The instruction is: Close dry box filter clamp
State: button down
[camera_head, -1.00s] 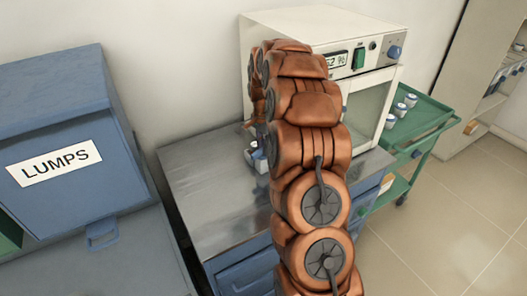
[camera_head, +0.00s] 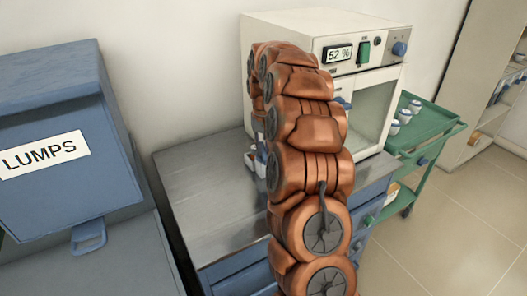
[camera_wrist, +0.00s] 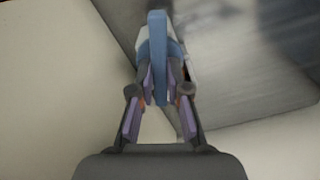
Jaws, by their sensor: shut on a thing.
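The dry box (camera_head: 290,30) is a white cabinet with a 52 % display (camera_head: 338,53), a green switch and a blue knob. It stands at the back of the metal-topped bench. My gripper (camera_wrist: 160,82) is shut on a flat blue bar (camera_wrist: 158,45), upright between its fingers in the wrist view. A pale part shows behind the bar. I take the bar for the filter clamp, but its joint and how far it is closed are hidden. In the head view my arm hides the gripper and the bar.
Small blue and white items (camera_head: 252,160) stand on the bench (camera_head: 205,195) left of my arm. A blue LUMPS bin (camera_head: 50,160) is at the left. A green cart (camera_head: 432,128) with small jars is at the right. The front left of the bench is clear.

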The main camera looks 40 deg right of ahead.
aim_at(263, 150)
jog(key=shift+n+b, duration=0.35)
jog(key=shift+n, duration=1.65)
jog(key=c, duration=1.1)
grip_release()
jog(key=shift+c, duration=0.2)
jog(key=shift+r, duration=0.15)
notch_tip(263, 150, up, 12)
jog(key=shift+a, duration=0.15)
